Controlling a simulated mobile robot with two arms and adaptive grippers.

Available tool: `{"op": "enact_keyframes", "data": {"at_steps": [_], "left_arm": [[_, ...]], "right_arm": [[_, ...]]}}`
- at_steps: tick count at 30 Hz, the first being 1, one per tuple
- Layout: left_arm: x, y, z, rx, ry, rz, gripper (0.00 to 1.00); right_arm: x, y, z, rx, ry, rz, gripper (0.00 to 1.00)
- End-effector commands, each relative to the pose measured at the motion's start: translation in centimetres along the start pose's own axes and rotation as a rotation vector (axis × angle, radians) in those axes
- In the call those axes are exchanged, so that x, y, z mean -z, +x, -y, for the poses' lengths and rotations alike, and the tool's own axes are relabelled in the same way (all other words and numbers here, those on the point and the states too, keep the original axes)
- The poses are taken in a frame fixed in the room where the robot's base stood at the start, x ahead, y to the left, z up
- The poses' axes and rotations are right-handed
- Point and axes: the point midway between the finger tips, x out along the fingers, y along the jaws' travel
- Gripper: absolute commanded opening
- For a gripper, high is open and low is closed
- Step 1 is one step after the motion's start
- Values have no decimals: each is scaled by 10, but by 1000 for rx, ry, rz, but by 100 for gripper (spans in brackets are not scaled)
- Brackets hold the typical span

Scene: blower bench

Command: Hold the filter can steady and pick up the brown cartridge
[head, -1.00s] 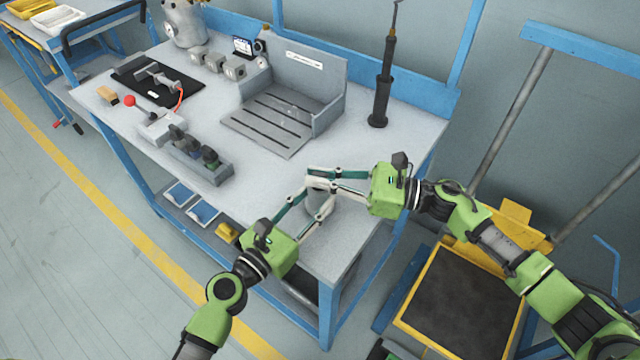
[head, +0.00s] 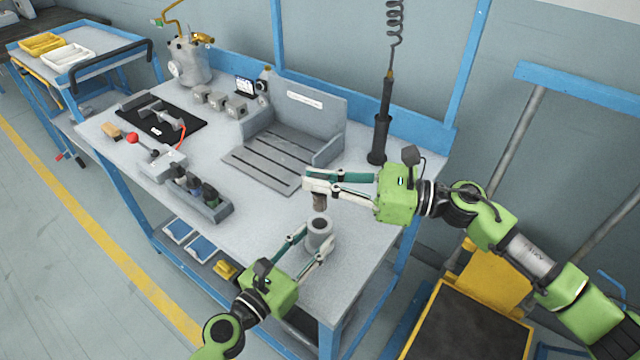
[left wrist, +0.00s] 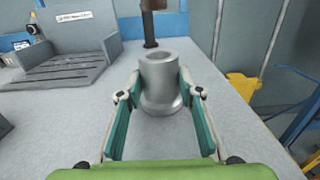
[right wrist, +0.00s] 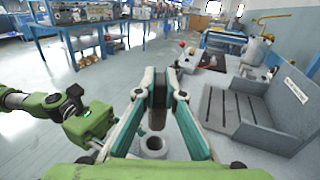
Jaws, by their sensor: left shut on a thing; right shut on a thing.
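The filter can (head: 320,240), a grey open-topped cylinder, stands upright on the bench near its front right corner. My left gripper (head: 316,243) is shut around the can's sides; the left wrist view shows a finger on each side of the can (left wrist: 160,95). My right gripper (head: 311,186) is shut on the brown cartridge (head: 320,202) and holds it roughly upright, clear above the can. The right wrist view shows the cartridge (right wrist: 158,116) between the fingers and the can's open mouth (right wrist: 153,144) below. The fingers hide the cartridge's upper part.
A grey slotted fixture (head: 270,155) with raised walls stands behind the can. A dark upright tool (head: 381,125) stands at the bench's back right. A block with dark fittings (head: 205,195) lies to the left. A yellow-framed cart (head: 475,330) is at the right.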

Motion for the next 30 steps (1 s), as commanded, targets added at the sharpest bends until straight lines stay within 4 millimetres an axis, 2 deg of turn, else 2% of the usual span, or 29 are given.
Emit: {"op": "enact_keyframes", "data": {"at_steps": [1, 2, 3, 4, 14, 17, 20, 30], "left_arm": [[0, 0, 0, 0, 0, 0, 7], [0, 0, 0, 0, 0, -1, 39], [0, 0, 0, 0, 0, -1, 49], [0, 0, 0, 0, 0, -1, 53], [0, -1, 0, 0, 0, -1, 53], [1, -7, 0, -1, 0, -1, 53], [2, -21, 0, 0, -1, -3, 53], [1, -89, 0, -1, -2, -3, 53]], "right_arm": [[0, 0, 0, 0, 0, 0, 0], [0, 0, 0, 0, 0, 0, 0], [0, 0, 0, 0, 0, 0, 0], [0, 0, 0, 0, 0, 0, 0], [0, 0, 0, 0, 0, 1, 0], [0, 0, 0, 0, 0, 1, 0], [0, 0, 0, 0, 0, 1, 0], [0, 0, 0, 0, 0, 1, 0]]}}
